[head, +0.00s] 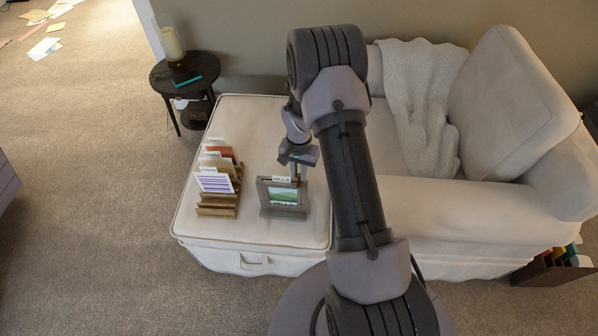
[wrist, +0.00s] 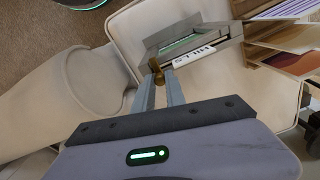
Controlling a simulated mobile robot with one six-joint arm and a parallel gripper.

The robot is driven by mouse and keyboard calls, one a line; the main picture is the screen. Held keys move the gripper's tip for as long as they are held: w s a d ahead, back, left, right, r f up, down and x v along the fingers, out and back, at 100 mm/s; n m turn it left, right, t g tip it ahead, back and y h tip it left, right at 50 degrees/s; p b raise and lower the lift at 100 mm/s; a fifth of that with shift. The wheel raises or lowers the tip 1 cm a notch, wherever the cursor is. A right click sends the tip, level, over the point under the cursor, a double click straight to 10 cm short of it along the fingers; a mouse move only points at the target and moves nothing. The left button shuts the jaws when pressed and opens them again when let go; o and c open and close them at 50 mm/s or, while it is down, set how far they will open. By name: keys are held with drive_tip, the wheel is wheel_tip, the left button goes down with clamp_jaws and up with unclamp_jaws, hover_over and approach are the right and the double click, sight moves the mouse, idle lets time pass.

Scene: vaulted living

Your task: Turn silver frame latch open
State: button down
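The silver-grey frame (head: 283,212) stands on the cream ottoman and holds a green landscape picture. It also shows in the wrist view (wrist: 222,37), with a white "HILLS" tag (wrist: 194,56) along its edge. A small brass latch (wrist: 156,66) sits at the frame's edge beside the tag. My gripper (head: 297,176) is over the top edge of the frame, pointing down. In the wrist view its two fingers (wrist: 159,77) are close together, with the brass latch between their tips. The fingertips partly hide the latch, so its exact turn is hard to tell.
A wooden rack (head: 217,211) with several cards stands left of the frame on the ottoman (head: 262,120). The cream sofa (head: 430,210) is to the right. The ottoman is clear behind the rack.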

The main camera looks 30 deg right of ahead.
drive_tip(key=shift+n, duration=0.3)
drive_tip(key=n+p, duration=0.1)
drive_tip(key=n, duration=0.3)
drive_tip(key=shift+n, duration=0.3)
drive_tip(key=n+p, duration=0.1)
drive_tip(key=n, duration=0.4)
drive_tip(key=n+p, duration=0.1)
drive_tip(key=n, duration=0.2)
drive_tip(key=shift+n, duration=0.4)
drive_tip(key=shift+n+p, duration=0.4)
drive_tip(key=shift+n, duration=1.5)
drive_tip(key=c, duration=1.6)
unclamp_jaws()
drive_tip(key=shift+c, duration=0.2)
